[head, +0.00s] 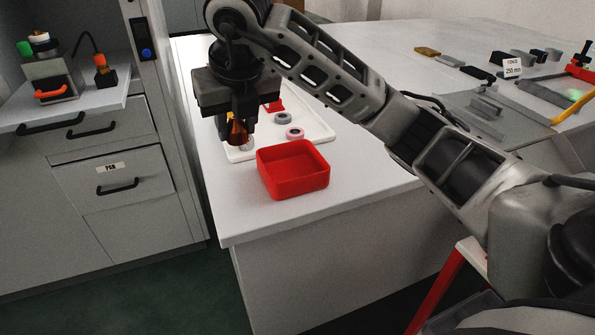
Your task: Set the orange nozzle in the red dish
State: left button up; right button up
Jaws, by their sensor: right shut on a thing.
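The red dish (293,185) is a square, open box on the white table, near its front left edge. It looks empty. My right gripper (238,124) is behind and to the left of the dish, pointing down over the white tray. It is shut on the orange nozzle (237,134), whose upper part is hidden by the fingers. The nozzle looks upright; I cannot tell whether it is clear of the tray. My left gripper is not in view.
The white tray (322,134) holds a grey ring (283,118), a pink ring (294,133) and a red piece (273,106). A pale cylinder (246,144) shows just under the nozzle. Several grey parts lie at the far right. The table's front left corner is clear.

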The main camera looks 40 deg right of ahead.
jog(key=s+d+f, duration=0.1)
jog(key=d+f, duration=0.1)
jog(key=d, duration=0.1)
jog(key=s+d+f, duration=0.1)
jog(key=d+f, duration=0.2)
jog(key=s+d+f, duration=0.1)
jog(key=d+f, duration=0.1)
jog(key=d, duration=0.1)
jog(key=shift+s+f, duration=0.2)
jog(key=shift+s+d+f, duration=0.15)
jog(key=shift+d+f, duration=0.2)
jog(key=shift+f, duration=0.1)
jog(key=shift+f+p, duration=0.3)
jog(key=shift+f, duration=1.45)
jog(key=o, duration=1)
jog(key=shift+c, duration=0.2)
jog(key=v, duration=1.2)
jog(key=shift+r, duration=0.15)
